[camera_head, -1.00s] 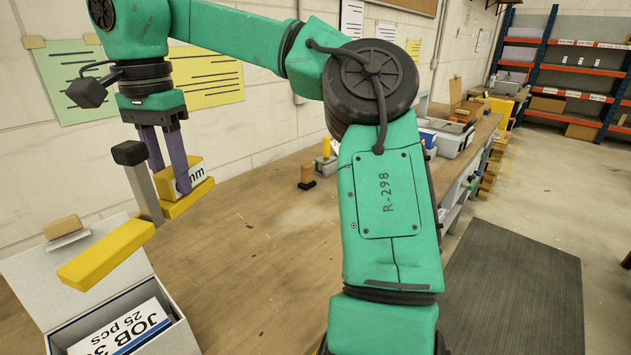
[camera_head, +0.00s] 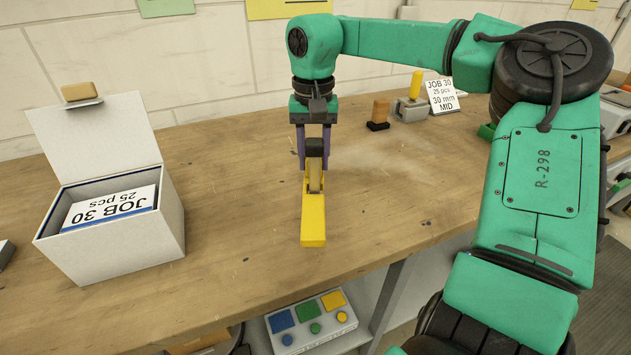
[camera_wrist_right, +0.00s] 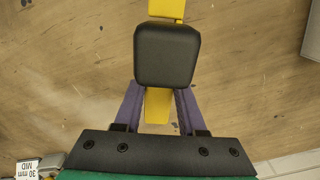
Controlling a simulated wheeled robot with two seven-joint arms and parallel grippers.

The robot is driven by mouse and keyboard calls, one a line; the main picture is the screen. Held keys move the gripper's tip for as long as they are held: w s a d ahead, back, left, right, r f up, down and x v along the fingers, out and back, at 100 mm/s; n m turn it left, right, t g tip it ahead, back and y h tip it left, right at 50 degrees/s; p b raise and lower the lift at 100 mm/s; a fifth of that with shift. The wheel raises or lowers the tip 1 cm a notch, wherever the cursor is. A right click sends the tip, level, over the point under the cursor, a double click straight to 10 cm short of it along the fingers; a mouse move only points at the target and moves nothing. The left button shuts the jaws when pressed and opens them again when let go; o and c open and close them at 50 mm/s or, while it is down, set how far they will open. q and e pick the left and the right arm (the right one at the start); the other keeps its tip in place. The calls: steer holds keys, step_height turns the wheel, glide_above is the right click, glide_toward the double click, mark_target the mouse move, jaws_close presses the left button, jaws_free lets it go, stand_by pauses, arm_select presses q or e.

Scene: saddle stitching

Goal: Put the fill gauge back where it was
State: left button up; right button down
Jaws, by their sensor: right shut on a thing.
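The fill gauge (camera_head: 313,222) is a yellow bar with a black knob (camera_head: 314,147). My right gripper (camera_head: 314,165) is shut on it, to the right of the grey box in the head view. The gauge's long yellow end points toward the front edge of the table. I cannot tell whether it touches the wood. In the right wrist view the black knob (camera_wrist_right: 167,55) hides much of the gauge, and yellow parts (camera_wrist_right: 157,105) show between the purple fingers (camera_wrist_right: 157,108). My left gripper is not in view.
An open grey box (camera_head: 165,225) holds a JOB 30 card (camera_head: 110,208). Behind on the table (camera_head: 230,250) are a small black-and-orange block (camera_head: 379,115), a grey holder with a yellow peg (camera_head: 412,105) and a JOB 30 sign (camera_head: 441,97). A button panel (camera_head: 310,322) sits below the front edge.

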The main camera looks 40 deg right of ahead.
mark_target(313, 178)
steer(key=f, duration=0.4)
steer(key=shift+a+f, duration=0.25)
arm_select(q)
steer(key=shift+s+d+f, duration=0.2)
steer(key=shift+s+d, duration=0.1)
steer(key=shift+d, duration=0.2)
arm_select(e)
steer(key=shift+d+f, duration=0.15)
steer(key=shift+f, duration=0.25)
steer(key=shift+c, duration=2.4)
jaws_free()
steer(key=shift+f, duration=0.15)
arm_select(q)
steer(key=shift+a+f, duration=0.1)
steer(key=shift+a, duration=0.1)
arm_select(e)
steer(key=shift+r, duration=0.25)
step_height(313, 178, up, 12)
steer(key=shift+f+p, duration=0.1)
steer(key=shift+p, duration=0.45)
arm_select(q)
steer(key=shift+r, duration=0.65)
